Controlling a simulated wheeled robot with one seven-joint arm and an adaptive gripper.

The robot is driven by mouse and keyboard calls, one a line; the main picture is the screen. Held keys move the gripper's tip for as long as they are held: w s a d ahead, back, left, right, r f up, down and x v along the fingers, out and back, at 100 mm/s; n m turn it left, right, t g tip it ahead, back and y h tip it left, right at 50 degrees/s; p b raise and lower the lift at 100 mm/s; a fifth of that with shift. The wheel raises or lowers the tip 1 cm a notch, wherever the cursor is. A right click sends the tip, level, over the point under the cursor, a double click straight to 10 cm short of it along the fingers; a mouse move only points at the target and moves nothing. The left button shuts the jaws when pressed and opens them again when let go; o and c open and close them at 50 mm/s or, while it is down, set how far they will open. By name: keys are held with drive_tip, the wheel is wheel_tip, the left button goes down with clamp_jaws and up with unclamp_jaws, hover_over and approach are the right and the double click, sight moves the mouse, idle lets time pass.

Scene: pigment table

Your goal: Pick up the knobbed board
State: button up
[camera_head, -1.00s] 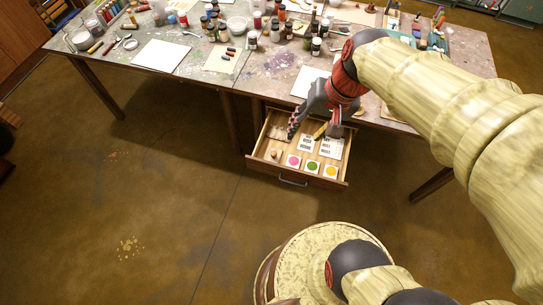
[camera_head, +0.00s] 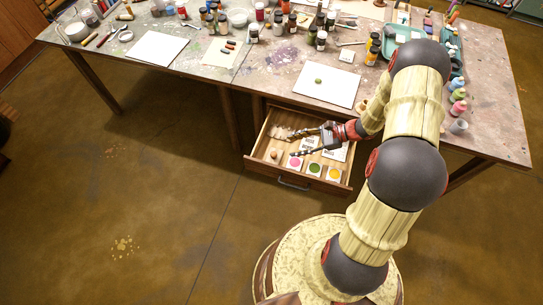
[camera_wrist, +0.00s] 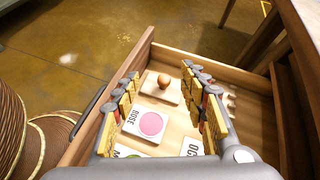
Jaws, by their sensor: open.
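The knobbed board is a small pale board with an orange-brown knob. In the wrist view the knobbed board (camera_wrist: 160,92) lies in the drawer's corner, seen between my open fingers and beyond the rose card. In the head view the knobbed board (camera_head: 273,156) is at the drawer's left side. My gripper (camera_head: 293,145) is open and empty over the drawer, its fingers pointing left towards the board. The wrist view shows my gripper (camera_wrist: 161,75) with its two fingers spread apart.
The open wooden drawer (camera_head: 313,185) has raised walls around the board. A pink rose card (camera_wrist: 146,124) lies close to it, with green and yellow cards (camera_head: 333,173) farther right. A pale toothed piece (camera_head: 280,132) lies behind. The tabletop (camera_head: 285,62) overhangs the drawer's back.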

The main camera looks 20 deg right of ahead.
sight(275, 154)
drive_tip(key=f+m, duration=0.1)
drive_tip(key=f, duration=0.1)
drive_tip(key=f+t, duration=0.1)
drive_tip(key=f, duration=0.1)
drive_tip(key=f+m, duration=0.1)
drive_tip(key=f, duration=0.1)
drive_tip(key=shift+d+m, duration=0.3)
drive_tip(key=shift+d, duration=0.05)
drive_tip(key=shift+w+a+f, duration=0.1)
drive_tip(key=shift+a+f, duration=0.05)
drive_tip(key=shift+f, duration=0.05)
drive_tip(key=b+x, duration=0.1)
drive_tip(key=x, duration=0.1)
drive_tip(key=b+x, duration=0.1)
drive_tip(key=x, duration=0.2)
drive_tip(key=r+b+x, duration=0.1)
drive_tip(key=x, duration=0.1)
drive_tip(key=shift+w+a+f, duration=0.15)
drive_tip(key=shift+w+a, duration=0.1)
drive_tip(key=shift+a, duration=0.05)
drive_tip(key=shift+c, duration=1.3)
drive_tip(key=c, duration=0.7)
clamp_jaws()
